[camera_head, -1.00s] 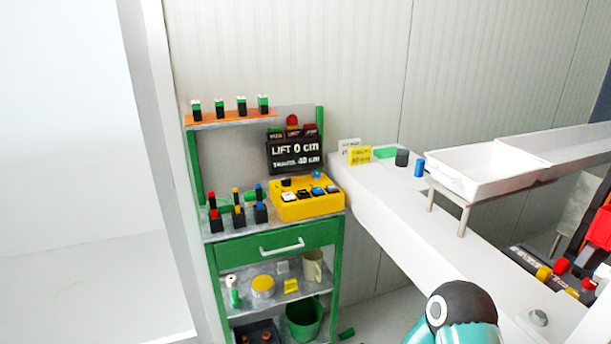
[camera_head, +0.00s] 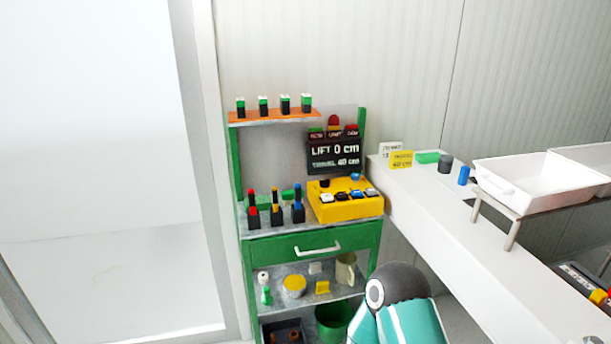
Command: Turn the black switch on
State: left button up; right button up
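A yellow control box (camera_head: 345,210) sits on the top shelf of a green cabinet. A black knob (camera_head: 324,183) stands at its back left and a blue knob (camera_head: 355,177) at its back right. A front row holds several small switches, including a white one (camera_head: 327,198) at the left and dark or blue ones beside it. They are too small to tell their positions. Which part is the black switch I cannot tell for sure. Neither gripper is in view; only a teal and dark grey link of my own arm shows at the bottom.
A black sign (camera_head: 335,155) reading "LIFT 0 cm" stands behind the box. Several red, yellow and blue-topped switches (camera_head: 275,210) stand left of it. A white bench (camera_head: 440,210) with a white tray (camera_head: 535,185) runs along the right. Open floor lies at the left.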

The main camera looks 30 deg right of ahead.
aim_at(323, 182)
jog(key=u, duration=0.1)
jog(key=i, duration=0.95)
jog(key=z, duration=0.7)
